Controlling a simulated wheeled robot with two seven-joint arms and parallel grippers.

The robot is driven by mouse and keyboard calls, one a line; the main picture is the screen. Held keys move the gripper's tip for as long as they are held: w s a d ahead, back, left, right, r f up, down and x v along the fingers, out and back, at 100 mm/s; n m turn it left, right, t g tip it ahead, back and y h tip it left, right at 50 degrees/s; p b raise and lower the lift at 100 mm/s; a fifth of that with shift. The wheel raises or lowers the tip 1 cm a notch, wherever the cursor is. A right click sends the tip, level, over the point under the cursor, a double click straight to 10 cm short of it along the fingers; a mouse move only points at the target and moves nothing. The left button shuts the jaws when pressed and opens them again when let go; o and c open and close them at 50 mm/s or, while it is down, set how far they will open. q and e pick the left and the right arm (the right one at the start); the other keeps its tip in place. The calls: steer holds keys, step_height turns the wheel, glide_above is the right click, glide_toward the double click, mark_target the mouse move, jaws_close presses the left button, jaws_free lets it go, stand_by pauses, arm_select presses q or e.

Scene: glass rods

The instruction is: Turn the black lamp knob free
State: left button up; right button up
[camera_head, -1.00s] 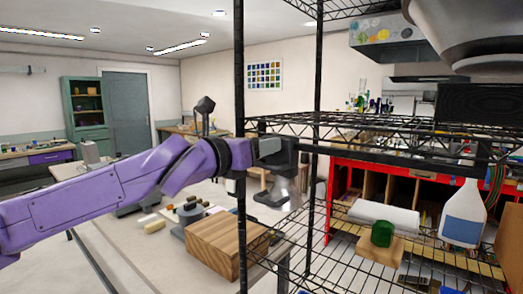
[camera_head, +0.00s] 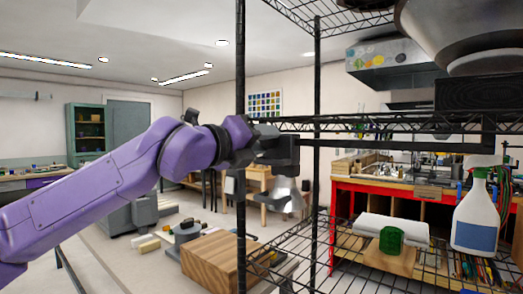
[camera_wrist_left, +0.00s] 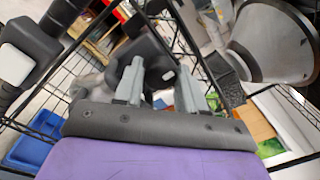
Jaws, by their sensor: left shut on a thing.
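My left gripper (camera_head: 282,150) reaches in from the left between the black posts of a wire rack. In the left wrist view its two grey fingers (camera_wrist_left: 159,90) are shut on a black, rounded part between them, which I take for the lamp knob (camera_wrist_left: 153,62). The fingers and dark shapes around it hide part of its outline. In the head view a small grey, flared shape (camera_head: 287,196) hangs just below the gripper; the knob itself cannot be made out there. My right gripper is in neither view.
A large grey cone-shaped body (camera_head: 475,40) and a black textured block (camera_head: 480,97) fill the upper right. The rack's upper wire shelf (camera_head: 400,122) is right of the gripper. A spray bottle (camera_head: 476,218) and green object (camera_head: 391,240) stand lower. A wooden block (camera_head: 212,264) lies below.

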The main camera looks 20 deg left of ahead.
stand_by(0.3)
arm_select(q)
steer(key=o, duration=1.1)
steer(key=shift+c, duration=0.2)
steer(key=shift+s, duration=0.1)
steer(key=b+v, duration=0.3)
steer(key=v, duration=0.7)
steer(key=shift+b, duration=0.3)
steer(key=shift+s+a, duration=0.15)
